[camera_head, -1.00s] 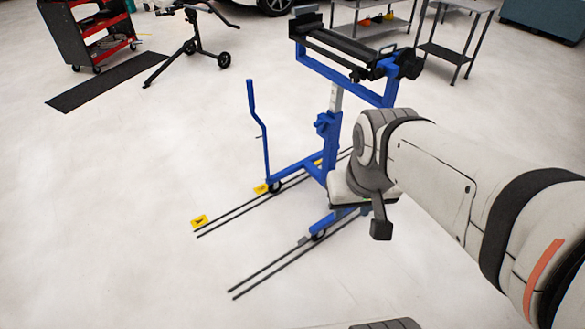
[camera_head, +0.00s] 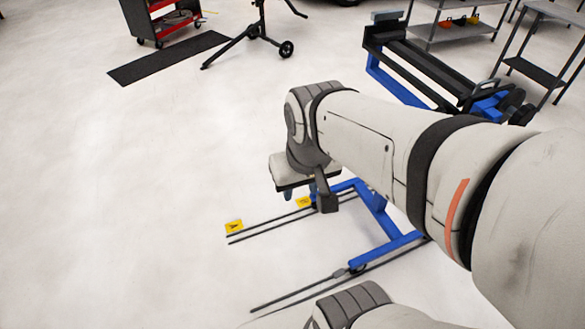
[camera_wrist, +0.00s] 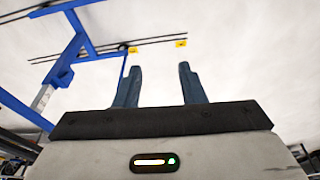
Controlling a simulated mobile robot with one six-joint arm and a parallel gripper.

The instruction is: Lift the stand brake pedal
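The blue wheeled stand (camera_head: 385,226) is right of centre in the head view. My arm covers its upright, and its handle is mostly hidden. A small dark grey piece (camera_head: 340,272) sits low by its front wheel; I cannot tell whether it is the brake pedal. My gripper (camera_head: 300,190) points down beside the stand's left leg, its fingers partly hidden. In the wrist view my gripper (camera_wrist: 159,82) has its two dark blue fingers wide apart with nothing between them. The stand's blue frame (camera_wrist: 76,46) is left of the fingers there.
A black mat (camera_head: 168,58), a tool cart (camera_head: 160,20) and metal tables (camera_head: 455,30) stand behind. The left floor is clear.

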